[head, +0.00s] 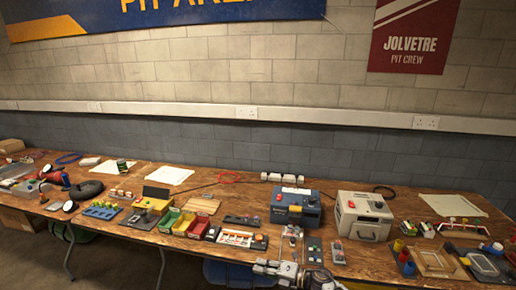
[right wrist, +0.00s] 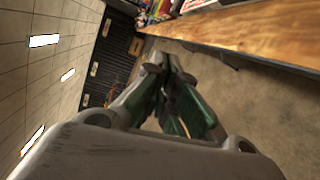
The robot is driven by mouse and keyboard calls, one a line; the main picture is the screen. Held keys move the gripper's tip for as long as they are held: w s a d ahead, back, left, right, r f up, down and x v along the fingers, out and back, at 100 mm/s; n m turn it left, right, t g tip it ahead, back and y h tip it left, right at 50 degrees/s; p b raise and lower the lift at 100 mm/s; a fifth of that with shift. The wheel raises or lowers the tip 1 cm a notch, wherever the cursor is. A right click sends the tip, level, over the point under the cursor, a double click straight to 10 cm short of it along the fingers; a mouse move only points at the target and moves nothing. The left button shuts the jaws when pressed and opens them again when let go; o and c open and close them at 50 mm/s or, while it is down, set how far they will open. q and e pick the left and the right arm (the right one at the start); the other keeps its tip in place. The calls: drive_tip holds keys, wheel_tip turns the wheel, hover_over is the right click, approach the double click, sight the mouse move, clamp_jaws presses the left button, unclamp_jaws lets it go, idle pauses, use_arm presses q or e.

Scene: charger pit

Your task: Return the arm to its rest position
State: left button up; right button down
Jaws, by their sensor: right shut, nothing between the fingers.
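My right gripper (head: 275,267) shows at the bottom of the head view, in front of the table's front edge. In the right wrist view its fingers (right wrist: 172,75) are closed together with nothing between them. The gripper is beside the wooden table edge (right wrist: 245,35), apart from it, with bare floor below. My left gripper is in neither view.
A long wooden table (head: 365,262) carries a blue box (head: 296,207), a white box (head: 363,216), coloured bins (head: 183,222) and several small boards. A wall with a socket rail (head: 300,116) stands behind. The floor (right wrist: 240,110) beside the table is clear.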

drive_tip(key=s+d+f+m+t+h, duration=0.1)
drive_tip(key=d+f+m+t+h, duration=0.2)
drive_tip(key=d+f+m, duration=0.5)
drive_tip(key=s+d+f+m+t+h, duration=0.25)
drive_tip(key=f+m, duration=0.25)
drive_tip(key=f, duration=0.5)
drive_tip(key=s+d+f+m+g+h, duration=0.1)
drive_tip(key=s+d+f+m+h, duration=0.25)
drive_tip(key=s+d+f, duration=0.35)
drive_tip(key=s+d+f+m+g+h, duration=0.1)
drive_tip(key=s+d+f+m+h, duration=0.25)
drive_tip(key=f, duration=0.55)
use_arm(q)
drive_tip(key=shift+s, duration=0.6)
use_arm(e)
drive_tip(key=s+d+f+m+g+h, duration=0.1)
drive_tip(key=s+f, duration=0.4)
drive_tip(key=s, duration=0.8)
drive_tip(key=s+d+f+m+g+h, duration=0.1)
drive_tip(key=s+d+f+m+g, duration=0.3)
drive_tip(key=s, duration=1)
drive_tip(key=s+d+f+m+g+h, duration=0.1)
drive_tip(key=s+f+m, duration=0.4)
drive_tip(key=s, duration=0.8)
wheel_tip(320, 180, down, 2)
drive_tip(key=d+g, duration=0.1)
drive_tip(key=g, duration=0.1)
drive_tip(key=shift+s+d+f+m+g, duration=0.15)
drive_tip(key=shift+s+m+g, duration=0.2)
drive_tip(key=shift+m, duration=0.05)
